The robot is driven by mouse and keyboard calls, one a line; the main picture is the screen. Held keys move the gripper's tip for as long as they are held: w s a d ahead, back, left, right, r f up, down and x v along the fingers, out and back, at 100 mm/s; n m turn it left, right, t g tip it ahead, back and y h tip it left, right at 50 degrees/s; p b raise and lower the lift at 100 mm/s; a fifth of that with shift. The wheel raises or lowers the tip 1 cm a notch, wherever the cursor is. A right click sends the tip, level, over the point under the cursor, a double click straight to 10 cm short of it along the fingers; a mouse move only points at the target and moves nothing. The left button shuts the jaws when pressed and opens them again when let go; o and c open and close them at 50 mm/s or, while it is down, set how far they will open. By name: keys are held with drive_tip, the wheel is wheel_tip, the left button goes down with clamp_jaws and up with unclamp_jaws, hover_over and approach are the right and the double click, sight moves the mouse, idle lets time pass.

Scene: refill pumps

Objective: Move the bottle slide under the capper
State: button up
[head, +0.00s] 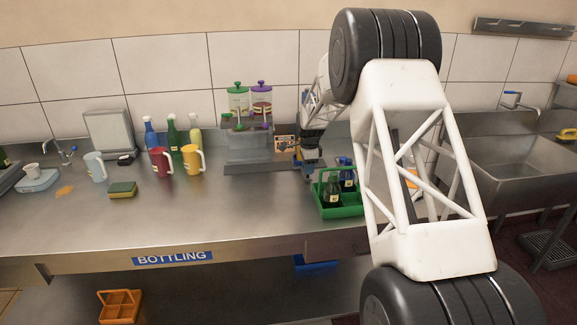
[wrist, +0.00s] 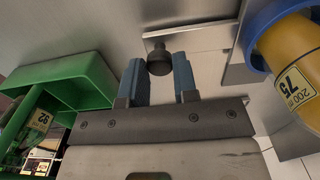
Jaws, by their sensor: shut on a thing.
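My gripper (wrist: 160,70) has its two blue-padded fingers on either side of a small black knob (wrist: 158,59), shut on it. The knob is at a pale metal strip, which looks like part of the slide (wrist: 190,38). In the head view, my gripper (head: 308,165) is low over the right end of a dark rail (head: 255,168), in front of the pump stand (head: 248,145). I cannot make out the capper clearly.
A green crate (head: 338,208) with dark bottles stands close to the right of my gripper; it also shows in the wrist view (wrist: 85,75). Red (head: 161,162) and yellow (head: 193,160) jugs stand left of the rail. The front counter is clear.

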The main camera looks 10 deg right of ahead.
drive_tip(key=shift+d, duration=2.25)
drive_tip(key=o, duration=0.9)
drive_tip(key=shift+c, duration=0.2)
drive_tip(key=shift+r, duration=0.1)
wheel_tip(320, 180, up, 8)
drive_tip(key=shift+f, duration=0.2)
